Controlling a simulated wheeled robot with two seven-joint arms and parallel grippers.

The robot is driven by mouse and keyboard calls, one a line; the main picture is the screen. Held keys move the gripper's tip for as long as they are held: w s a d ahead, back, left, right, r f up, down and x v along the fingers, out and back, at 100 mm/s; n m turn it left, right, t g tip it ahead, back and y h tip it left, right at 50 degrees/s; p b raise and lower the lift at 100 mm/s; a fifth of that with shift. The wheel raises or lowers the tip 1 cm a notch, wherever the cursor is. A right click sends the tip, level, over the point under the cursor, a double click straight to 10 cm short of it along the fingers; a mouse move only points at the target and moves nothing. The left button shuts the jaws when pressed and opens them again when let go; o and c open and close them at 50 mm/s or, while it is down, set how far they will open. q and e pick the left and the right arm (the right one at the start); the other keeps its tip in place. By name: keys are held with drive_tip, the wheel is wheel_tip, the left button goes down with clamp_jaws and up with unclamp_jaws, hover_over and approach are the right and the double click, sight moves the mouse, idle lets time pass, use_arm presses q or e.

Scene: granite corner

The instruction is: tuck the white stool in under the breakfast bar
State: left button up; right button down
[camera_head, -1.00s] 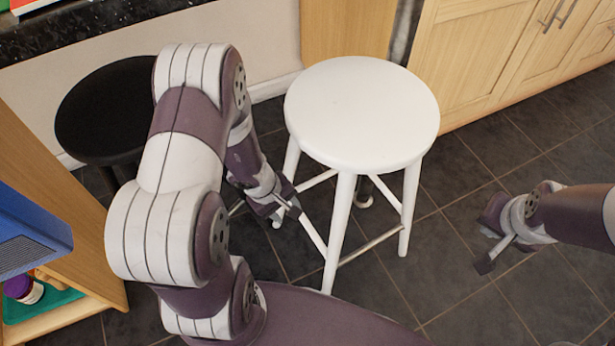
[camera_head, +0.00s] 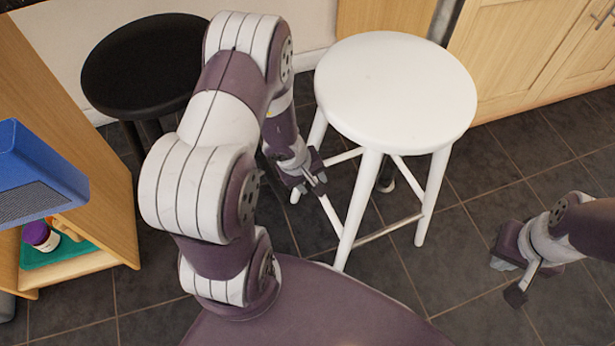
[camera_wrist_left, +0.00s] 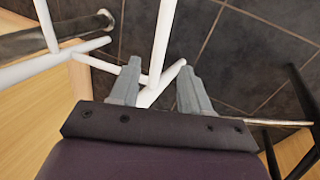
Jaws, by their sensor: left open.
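The white stool (camera_head: 395,88) stands upright on the dark tiled floor, right of centre in the head view. My left gripper (camera_head: 312,183) is low at the stool's left side, by its legs and rungs. In the left wrist view its two grey fingers (camera_wrist_left: 160,88) are apart, with a white leg and rung joint (camera_wrist_left: 150,92) between or just beyond them; contact cannot be told. My right gripper (camera_head: 511,279) is open and empty over the floor at the right. Only a dark sliver at the top left corner may be the breakfast bar (camera_head: 14,4).
A black stool (camera_head: 145,65) stands left of the white one, behind my left arm. A wooden shelf unit (camera_head: 100,190) with a blue box (camera_head: 38,172) is at the left. Wooden cabinets (camera_head: 520,50) stand at the back right. The floor at right is clear.

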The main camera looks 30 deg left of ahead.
use_arm(q)
drive_tip(key=b+x, duration=0.4)
drive_tip(key=x, duration=0.5)
drive_tip(key=shift+f+b, duration=0.15)
drive_tip(key=shift+b, duration=0.2)
drive_tip(key=shift+c, duration=0.3)
clamp_jaws()
idle(0.6)
